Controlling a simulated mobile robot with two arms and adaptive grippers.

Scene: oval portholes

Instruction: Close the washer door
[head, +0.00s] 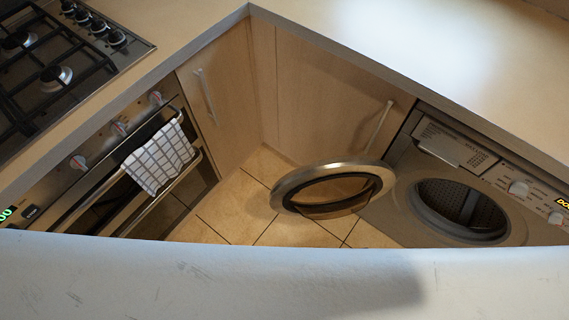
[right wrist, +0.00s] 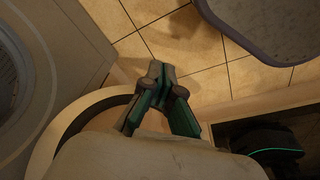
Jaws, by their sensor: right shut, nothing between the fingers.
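The washer (head: 400,206) stands at the right under the worktop, its round drum opening (head: 462,210) uncovered. Its door (head: 292,183), a metal ring with a dark inner rim and glass, is swung wide open to the left of the opening. In the right wrist view, the washer front (right wrist: 84,32) is at the left and the pale curved door ring (right wrist: 58,128) is at the lower left. My right gripper (right wrist: 160,72) is shut and empty, its fingertips over the floor beside the ring. Contact with the door cannot be told. My left gripper is not in view.
An oven (head: 65,200) with a checked towel (head: 158,157) on its handle is at the left, below a gas hob (head: 50,75). Cabinet doors (head: 235,85) with bar handles fill the corner. Tiled floor (head: 235,208) is clear between them.

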